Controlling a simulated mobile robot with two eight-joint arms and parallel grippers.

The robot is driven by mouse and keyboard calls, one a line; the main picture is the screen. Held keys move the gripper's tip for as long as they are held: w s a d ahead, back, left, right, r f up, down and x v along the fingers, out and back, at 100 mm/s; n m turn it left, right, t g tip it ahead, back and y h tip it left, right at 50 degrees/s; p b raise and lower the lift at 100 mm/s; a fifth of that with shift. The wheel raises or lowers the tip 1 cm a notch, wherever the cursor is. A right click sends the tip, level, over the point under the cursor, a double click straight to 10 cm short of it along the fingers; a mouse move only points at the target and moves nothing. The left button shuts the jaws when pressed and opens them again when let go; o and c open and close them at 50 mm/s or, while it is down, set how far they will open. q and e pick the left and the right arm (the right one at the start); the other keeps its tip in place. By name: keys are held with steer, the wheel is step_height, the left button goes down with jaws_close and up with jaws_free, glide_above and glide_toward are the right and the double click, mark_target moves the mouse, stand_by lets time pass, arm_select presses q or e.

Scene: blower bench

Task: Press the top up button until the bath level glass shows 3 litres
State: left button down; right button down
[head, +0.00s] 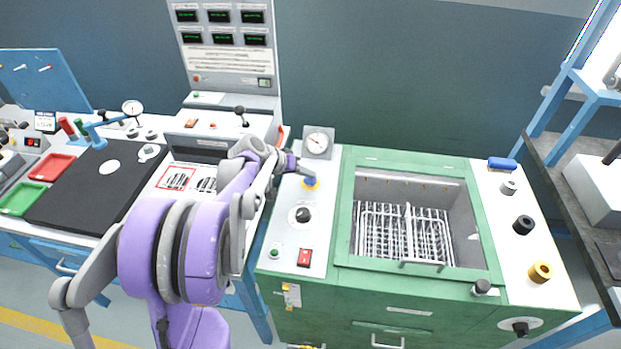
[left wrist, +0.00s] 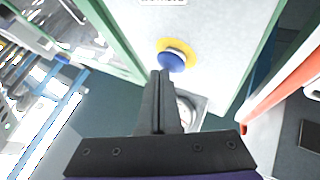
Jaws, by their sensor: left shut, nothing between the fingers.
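A blue button with a yellow ring (head: 310,184) is on the white left panel of the green bath bench, below a round dial. In the left wrist view the blue button (left wrist: 172,61) shows just beyond my fingertips. My left gripper (head: 304,167) is shut and empty, its tips close to the button. I cannot tell whether they touch it. The open bath (head: 458,210) holds a wire rack (head: 385,230). I cannot make out a bath level glass or its reading. My right gripper is not in view.
The round dial (head: 318,142) stands behind the button. A black knob (head: 302,214), a red switch (head: 305,257) and a green button (head: 274,251) are nearer on the panel. Black and yellow caps (head: 541,271) stand on the right panel. An orange-red bar shows in the left wrist view (left wrist: 285,92).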

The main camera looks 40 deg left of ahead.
mark_target(308, 181)
arm_select(q)
steer(key=shift+f, duration=0.15)
stand_by(0.4)
steer(key=shift+r+p, duration=0.55)
steer(key=shift+r, duration=0.3)
steer(key=shift+r+p, duration=1.65)
steer(key=shift+r, duration=0.9)
steer(key=shift+f, duration=0.1)
stand_by(0.4)
